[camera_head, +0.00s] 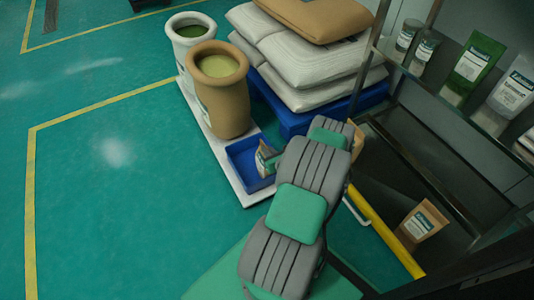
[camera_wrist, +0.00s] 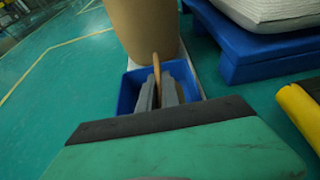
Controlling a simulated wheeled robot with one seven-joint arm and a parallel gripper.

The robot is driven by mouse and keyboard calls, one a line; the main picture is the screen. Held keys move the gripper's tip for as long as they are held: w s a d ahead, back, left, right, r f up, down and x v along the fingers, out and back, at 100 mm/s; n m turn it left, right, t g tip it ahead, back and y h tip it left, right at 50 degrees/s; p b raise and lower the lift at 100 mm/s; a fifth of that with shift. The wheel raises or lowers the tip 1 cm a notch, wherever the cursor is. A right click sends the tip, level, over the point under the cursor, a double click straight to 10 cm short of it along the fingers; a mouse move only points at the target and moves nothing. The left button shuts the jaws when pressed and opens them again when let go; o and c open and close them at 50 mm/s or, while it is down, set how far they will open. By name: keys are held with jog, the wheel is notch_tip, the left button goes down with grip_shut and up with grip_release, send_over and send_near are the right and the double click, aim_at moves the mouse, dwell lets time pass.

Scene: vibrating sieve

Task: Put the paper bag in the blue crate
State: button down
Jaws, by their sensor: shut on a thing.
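The blue crate (camera_head: 240,172) stands on a white board on the floor, and it also shows in the wrist view (camera_wrist: 126,94). A brown paper bag (camera_head: 265,158) with a pale label is over the crate's right part in the head view. In the wrist view the paper bag (camera_wrist: 156,66) is a thin tan edge between the two grey fingers. My gripper (camera_wrist: 159,90) is shut on it, with the crate's walls around it in that view. I cannot tell whether the bag touches the crate's bottom. My arm hides the crate's right side in the head view.
A large tan drum (camera_head: 222,95) and a white drum (camera_head: 184,30) stand behind the crate. A blue pallet (camera_head: 288,118) bears stacked sacks. A shelf at right holds pouches and jars, with another brown bag (camera_head: 422,222) low down. A yellow bar (camera_head: 385,235) lies right of my arm.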

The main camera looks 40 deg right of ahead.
jog(key=shift+d+r, duration=0.1)
jog(key=shift+r, duration=0.05)
jog(key=c, duration=2)
grip_release()
jog(key=shift+f, duration=0.25)
jog(key=o, duration=0.4)
jog(key=shift+o, duration=0.2)
jog(key=shift+r, duration=0.1)
